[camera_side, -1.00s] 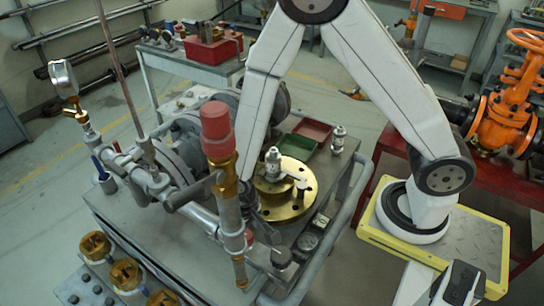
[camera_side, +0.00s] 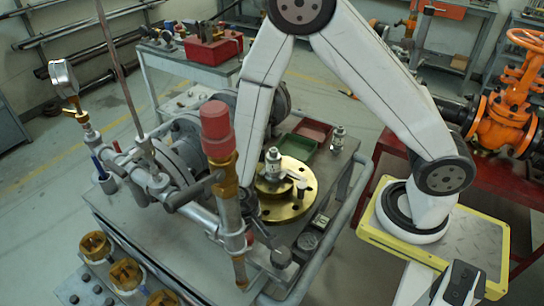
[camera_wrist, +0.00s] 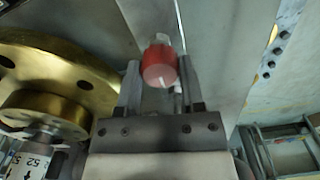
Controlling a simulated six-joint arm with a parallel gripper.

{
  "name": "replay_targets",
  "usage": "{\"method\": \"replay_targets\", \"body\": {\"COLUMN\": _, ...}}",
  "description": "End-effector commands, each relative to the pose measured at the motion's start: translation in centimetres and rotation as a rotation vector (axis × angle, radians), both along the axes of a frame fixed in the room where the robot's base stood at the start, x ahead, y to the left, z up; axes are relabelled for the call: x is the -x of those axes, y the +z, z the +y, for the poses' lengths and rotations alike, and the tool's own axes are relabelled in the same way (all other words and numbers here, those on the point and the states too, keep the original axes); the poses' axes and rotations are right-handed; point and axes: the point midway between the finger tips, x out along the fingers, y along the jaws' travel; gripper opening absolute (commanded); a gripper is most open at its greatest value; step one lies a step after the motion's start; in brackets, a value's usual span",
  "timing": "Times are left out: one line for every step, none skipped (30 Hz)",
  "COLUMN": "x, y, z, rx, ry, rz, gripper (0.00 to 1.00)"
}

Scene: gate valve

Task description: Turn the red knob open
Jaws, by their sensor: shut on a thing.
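The red knob (camera_wrist: 159,67) is in the wrist view, between the two fingers of my gripper (camera_wrist: 159,76), which are shut on it. A pale tip shows above its round red face. In the side view my gripper is mostly hidden behind the upright pipe (camera_side: 231,212) with the brass fitting. A small red patch (camera_side: 250,238) shows beside that pipe, low down. A large red cap (camera_side: 217,121) tops the same pipe.
A brass flange (camera_side: 299,205) lies on the grey cart right of the pipe; it also shows at left in the wrist view (camera_wrist: 88,72). A pressure gauge (camera_side: 63,78) stands at far left. Green and red trays (camera_side: 296,148) lie behind the flange. An orange valve (camera_side: 507,115) stands far right.

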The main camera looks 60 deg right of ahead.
Motion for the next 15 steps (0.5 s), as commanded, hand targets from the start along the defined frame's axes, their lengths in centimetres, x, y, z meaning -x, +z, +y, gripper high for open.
{"method": "replay_targets", "body": {"x": -0.01, "y": 0.02, "z": -0.01, "rx": 0.0, "ry": 0.001, "rz": 0.0, "gripper": 0.0}}
{"method": "replay_targets", "body": {"x": -0.01, "y": 0.02, "z": -0.01, "rx": 0.0, "ry": 0.002, "rz": 0.0, "gripper": 0.0}}
{"method": "replay_targets", "body": {"x": -0.01, "y": 0.03, "z": -0.01, "rx": 0.0, "ry": 0.005, "rz": 0.0, "gripper": 0.0}}
{"method": "replay_targets", "body": {"x": -0.01, "y": 0.03, "z": -0.01, "rx": 0.0, "ry": 0.008, "rz": 0.0, "gripper": 0.0}}
{"method": "replay_targets", "body": {"x": -0.01, "y": 0.03, "z": -0.01, "rx": 0.0, "ry": 0.012, "rz": 0.0, "gripper": 0.0}}
{"method": "replay_targets", "body": {"x": -0.01, "y": 0.03, "z": -0.01, "rx": 0.0, "ry": 0.018, "rz": 0.0, "gripper": 0.0}}
{"method": "replay_targets", "body": {"x": -0.01, "y": 0.03, "z": -0.01, "rx": 0.0, "ry": 0.023, "rz": 0.0, "gripper": 0.0}}
{"method": "replay_targets", "body": {"x": -0.01, "y": 0.03, "z": -0.01, "rx": 0.0, "ry": 0.031, "rz": 0.0, "gripper": 0.0}}
{"method": "replay_targets", "body": {"x": -0.01, "y": 0.03, "z": -0.01, "rx": 0.0, "ry": 0.043, "rz": 0.0, "gripper": 0.0}}
{"method": "replay_targets", "body": {"x": -0.01, "y": 0.03, "z": -0.01, "rx": 0.0, "ry": 0.053, "rz": 0.0, "gripper": 0.0}}
{"method": "replay_targets", "body": {"x": -0.01, "y": 0.04, "z": -0.01, "rx": 0.0, "ry": 0.064, "rz": 0.0, "gripper": 0.0}}
{"method": "replay_targets", "body": {"x": 0.0, "y": 0.04, "z": -0.01, "rx": 0.0, "ry": 0.082, "rz": 0.001, "gripper": 0.0}}
{"method": "replay_targets", "body": {"x": 0.0, "y": 0.04, "z": 0.0, "rx": 0.0, "ry": 0.096, "rz": 0.001, "gripper": 0.0}}
{"method": "replay_targets", "body": {"x": 0.0, "y": 0.04, "z": 0.0, "rx": 0.0, "ry": 0.113, "rz": 0.001, "gripper": 0.0}}
{"method": "replay_targets", "body": {"x": 0.0, "y": 0.04, "z": 0.0, "rx": 0.0, "ry": 0.136, "rz": 0.001, "gripper": 0.0}}
